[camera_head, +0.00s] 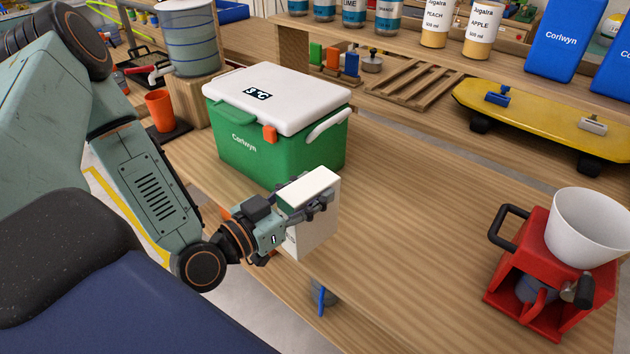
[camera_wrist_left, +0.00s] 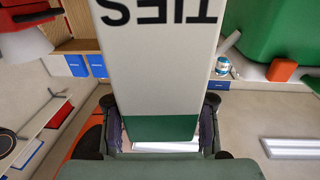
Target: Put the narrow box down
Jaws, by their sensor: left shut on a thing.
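The narrow box (camera_head: 318,226) is white and stands about upright at the front edge of the wooden table, in front of the green cooler. My left gripper (camera_head: 306,196) is shut on it near its top. I cannot tell whether its bottom touches the table. In the left wrist view the box (camera_wrist_left: 158,70) fills the middle between my fingers, showing dark lettering and a green band. My right gripper is in neither view.
A green cooler (camera_head: 250,145) with a white lid stands right behind the box. A red ice crusher (camera_head: 532,275) with a white bowl (camera_head: 588,230) stands at the right. The table (camera_head: 420,220) between them is clear. A yellow skateboard (camera_head: 550,115) lies on the shelf behind.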

